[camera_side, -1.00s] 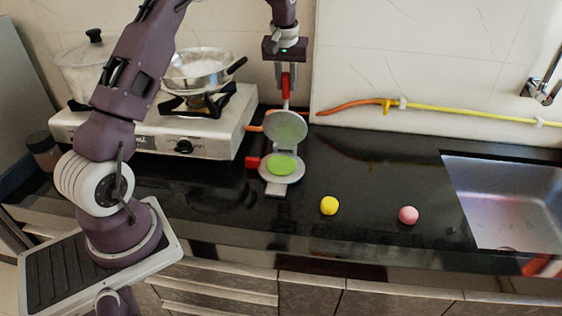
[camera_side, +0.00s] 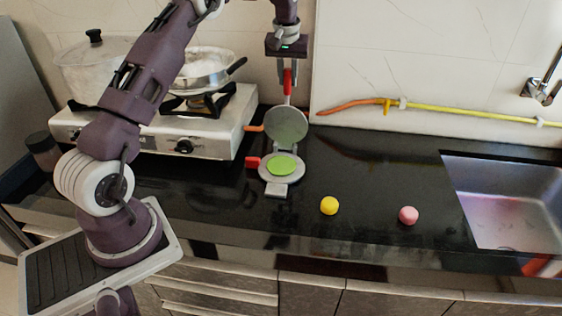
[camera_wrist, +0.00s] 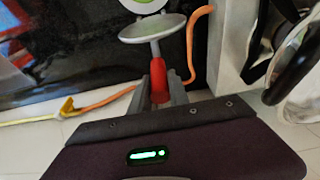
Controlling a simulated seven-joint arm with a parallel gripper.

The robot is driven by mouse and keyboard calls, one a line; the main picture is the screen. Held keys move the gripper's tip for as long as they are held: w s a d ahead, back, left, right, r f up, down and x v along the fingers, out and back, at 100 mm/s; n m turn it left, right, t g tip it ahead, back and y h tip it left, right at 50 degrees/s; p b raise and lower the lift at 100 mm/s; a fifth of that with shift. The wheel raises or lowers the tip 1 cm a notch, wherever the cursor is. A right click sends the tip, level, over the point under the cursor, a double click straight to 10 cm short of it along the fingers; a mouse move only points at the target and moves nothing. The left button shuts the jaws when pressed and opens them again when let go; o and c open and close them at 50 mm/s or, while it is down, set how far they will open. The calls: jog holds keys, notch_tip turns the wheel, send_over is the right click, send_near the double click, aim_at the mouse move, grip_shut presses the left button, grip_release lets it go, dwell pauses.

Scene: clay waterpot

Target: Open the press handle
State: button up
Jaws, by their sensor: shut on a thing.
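The press stands open on the black counter. Its round grey base plate (camera_side: 266,172) holds a flat green disc (camera_side: 283,165). Its lid (camera_side: 286,128) is raised, nearly upright, at the back. The red press handle (camera_side: 288,84) points up from the lid, and it also shows in the wrist view (camera_wrist: 158,78). My gripper (camera_side: 287,72) is above the press, shut on the red handle. In the wrist view, my fingers (camera_wrist: 159,95) are on both sides of the handle, and the lid (camera_wrist: 150,27) is beyond it.
A yellow ball (camera_side: 329,206) and a pink ball (camera_side: 408,215) lie on the counter to the right. A stove (camera_side: 150,135) with a pan (camera_side: 200,72) is to the left. A hose (camera_side: 440,109) runs along the wall behind. The sink (camera_side: 505,200) is at the right.

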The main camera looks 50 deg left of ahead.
jog(key=shift+w+a+f, duration=0.25)
jog(key=shift+w+a, duration=0.4)
jog(key=shift+w+a+f, duration=0.2)
jog(key=shift+w+a, duration=0.4)
jog(key=shift+w+a+f, duration=0.15)
jog(key=shift+w+a, duration=0.1)
jog(key=shift+w, duration=0.05)
jog(key=o, duration=1)
jog(key=shift+o, duration=0.2)
